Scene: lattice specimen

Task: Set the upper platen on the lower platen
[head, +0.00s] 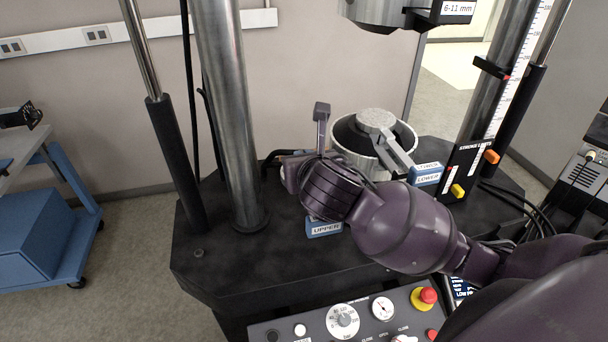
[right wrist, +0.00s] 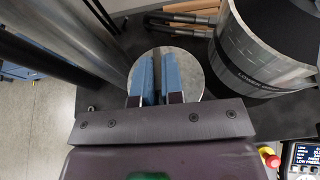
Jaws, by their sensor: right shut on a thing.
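My left gripper is not in view.
Steel columns (head: 226,120) flank the bed; a crosshead part (head: 385,12) hangs above.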

